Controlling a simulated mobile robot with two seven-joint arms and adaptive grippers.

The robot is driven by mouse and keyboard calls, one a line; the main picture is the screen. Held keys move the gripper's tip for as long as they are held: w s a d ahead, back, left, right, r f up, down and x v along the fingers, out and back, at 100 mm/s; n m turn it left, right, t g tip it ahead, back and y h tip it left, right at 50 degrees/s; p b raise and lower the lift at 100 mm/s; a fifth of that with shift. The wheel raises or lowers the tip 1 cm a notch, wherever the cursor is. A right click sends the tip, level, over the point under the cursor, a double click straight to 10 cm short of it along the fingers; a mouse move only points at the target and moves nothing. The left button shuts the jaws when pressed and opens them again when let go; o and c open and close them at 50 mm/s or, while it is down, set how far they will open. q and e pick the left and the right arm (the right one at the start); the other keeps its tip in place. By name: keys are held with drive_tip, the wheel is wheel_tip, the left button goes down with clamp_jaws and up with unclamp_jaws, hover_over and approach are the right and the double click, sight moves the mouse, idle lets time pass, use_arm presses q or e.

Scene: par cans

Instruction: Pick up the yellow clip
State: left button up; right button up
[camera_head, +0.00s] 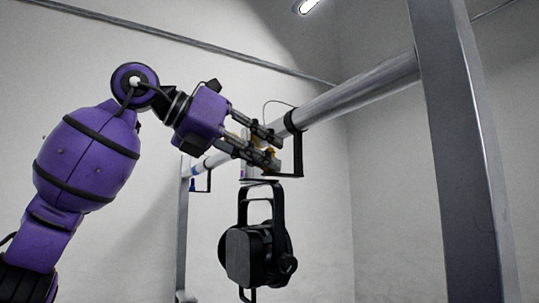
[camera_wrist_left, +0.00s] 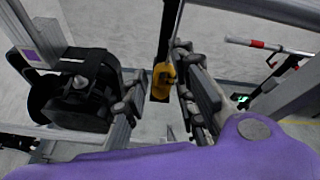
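The yellow clip (camera_wrist_left: 163,76) hangs on a dark strap or bracket in the left wrist view, between the fingers of my left gripper (camera_wrist_left: 159,68). It looks closer to the right-hand finger; whether it touches is unclear. In the head view my left gripper (camera_head: 275,152) reaches from the left to just below the overhead bar, with its fingers apart. Only small yellow-orange patches of the clip (camera_head: 269,151) show there, mostly hidden by the fingers. My right gripper is in neither view.
A black par can (camera_head: 245,250) hangs below the gripper and shows left in the wrist view (camera_wrist_left: 82,95). A grey bar (camera_head: 355,90) with a black bracket (camera_head: 299,155) runs to a thick metal post (camera_head: 462,150) on the right. Pale walls stand behind.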

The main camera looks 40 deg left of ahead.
use_arm(q)
clamp_jaws()
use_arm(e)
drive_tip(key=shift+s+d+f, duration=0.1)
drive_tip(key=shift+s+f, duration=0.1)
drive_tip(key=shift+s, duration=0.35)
use_arm(q)
drive_tip(key=shift+a+r, duration=0.1)
drive_tip(key=shift+r, duration=0.5)
drive_tip(key=s+r+p, duration=0.1)
drive_tip(key=s+r, duration=1.1)
drive_tip(key=s, duration=0.2)
drive_tip(key=shift+d+p, duration=0.25)
drive_tip(key=shift+p, duration=0.05)
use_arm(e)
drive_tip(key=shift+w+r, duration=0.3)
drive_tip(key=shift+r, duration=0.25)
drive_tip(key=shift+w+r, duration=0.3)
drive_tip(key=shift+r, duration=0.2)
